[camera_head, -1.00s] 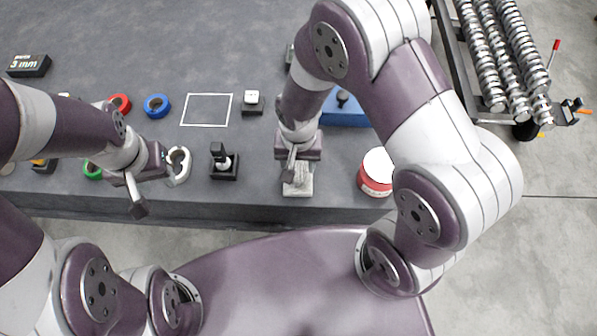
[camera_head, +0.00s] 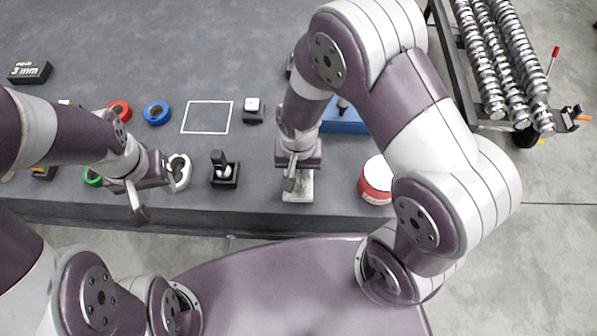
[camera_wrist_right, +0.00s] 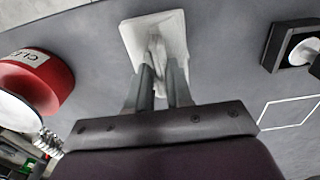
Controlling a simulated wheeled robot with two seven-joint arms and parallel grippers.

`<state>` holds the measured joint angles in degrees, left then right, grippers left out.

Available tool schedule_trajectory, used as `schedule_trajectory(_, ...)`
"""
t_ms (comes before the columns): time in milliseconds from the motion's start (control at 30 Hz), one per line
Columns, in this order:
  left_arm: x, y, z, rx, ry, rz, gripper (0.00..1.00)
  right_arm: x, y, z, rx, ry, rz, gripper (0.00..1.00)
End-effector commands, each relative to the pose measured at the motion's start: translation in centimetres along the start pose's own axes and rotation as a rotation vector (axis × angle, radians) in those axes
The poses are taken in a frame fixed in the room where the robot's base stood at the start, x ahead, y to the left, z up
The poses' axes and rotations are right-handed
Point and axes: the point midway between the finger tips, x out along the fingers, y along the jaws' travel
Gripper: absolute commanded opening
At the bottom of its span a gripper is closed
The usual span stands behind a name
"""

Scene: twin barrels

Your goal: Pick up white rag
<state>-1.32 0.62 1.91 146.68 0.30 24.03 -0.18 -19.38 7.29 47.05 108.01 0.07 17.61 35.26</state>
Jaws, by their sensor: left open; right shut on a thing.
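The white rag (camera_head: 299,186) lies on the grey table near its front edge, partly hidden under my right gripper (camera_head: 291,182) in the head view. In the right wrist view, my right gripper (camera_wrist_right: 163,72) is shut on a pinched fold of the white rag (camera_wrist_right: 176,27); the rag's flat part spreads around the fingertips and seems to rest on the table. My left gripper (camera_head: 141,211) is open and empty at the table's front edge on the left.
A red and white tin (camera_head: 376,180) stands right of the rag. A black stand (camera_head: 225,172) and a white ring (camera_head: 179,172) are to its left. A blue block (camera_head: 343,119) is behind it. A white square outline (camera_head: 207,117) on the table is empty.

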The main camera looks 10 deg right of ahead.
Motion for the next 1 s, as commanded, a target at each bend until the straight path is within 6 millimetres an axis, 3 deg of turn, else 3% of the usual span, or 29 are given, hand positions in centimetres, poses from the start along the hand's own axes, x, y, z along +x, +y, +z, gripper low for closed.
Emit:
schedule_trajectory(167, -0.5, 0.0, -0.1, 0.0, 0.0, 0.0, 0.43, -3.3, 0.3, 0.1, 0.001, 0.003, -0.001, 0.0)
schedule_trajectory(600, -1.5, 0.0, -0.2, 0.0, 0.0, 0.0, 0.43, -8.9, 8.7, 5.2, 0.005, 0.002, 0.0, 0.0)
schedule_trajectory(767, -1.6, 0.0, -0.2, 0.0, 0.0, 0.0, 0.43, -9.6, 9.9, 5.9, 0.001, 0.0, 0.001, 0.0)
schedule_trajectory(1000, -1.6, 0.0, -0.2, 0.0, 0.0, 0.0, 0.43, -9.7, 10.0, 6.0, 0.0, 0.0, 0.001, 0.0)
